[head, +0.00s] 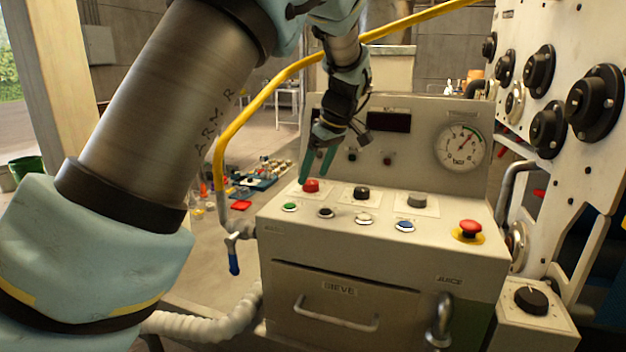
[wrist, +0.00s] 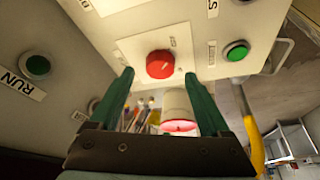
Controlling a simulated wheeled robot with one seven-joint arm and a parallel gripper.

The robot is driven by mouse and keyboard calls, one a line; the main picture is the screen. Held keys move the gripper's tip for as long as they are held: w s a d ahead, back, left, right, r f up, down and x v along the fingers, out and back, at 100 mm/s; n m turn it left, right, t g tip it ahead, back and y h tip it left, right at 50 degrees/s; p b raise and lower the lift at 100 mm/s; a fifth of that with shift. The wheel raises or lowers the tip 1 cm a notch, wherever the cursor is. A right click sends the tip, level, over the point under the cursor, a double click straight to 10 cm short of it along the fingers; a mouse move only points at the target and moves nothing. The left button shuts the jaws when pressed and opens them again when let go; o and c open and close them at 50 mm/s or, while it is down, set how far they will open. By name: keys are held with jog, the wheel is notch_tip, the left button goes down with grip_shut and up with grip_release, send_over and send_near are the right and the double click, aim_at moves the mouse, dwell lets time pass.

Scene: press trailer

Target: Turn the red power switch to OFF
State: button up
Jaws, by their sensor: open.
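The red power switch (head: 311,186) is a round knob on a pale square plate at the left of the sloped control panel (head: 440,208). It also shows in the wrist view (wrist: 160,64), upper middle, with a light pointer mark on its face. My gripper (head: 317,175) is open, its two green fingers pointing down just above the switch. In the wrist view my gripper (wrist: 159,76) has its fingers spread on either side of the knob's line, with a clear gap on both sides. I cannot tell any contact.
A black knob (head: 362,192) and a grey knob (head: 416,201) sit to the right. Several push buttons line the front, with a red mushroom button (head: 470,228) at far right. A yellow pipe (head: 262,95) passes left of the panel. A gauge (head: 461,147) stands behind.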

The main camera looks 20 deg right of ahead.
jog(key=b+v, duration=0.1)
jog(key=v, duration=0.7)
jog(key=shift+r, duration=0.2)
jog(key=shift+s, duration=0.1)
jog(key=shift+s, duration=0.1)
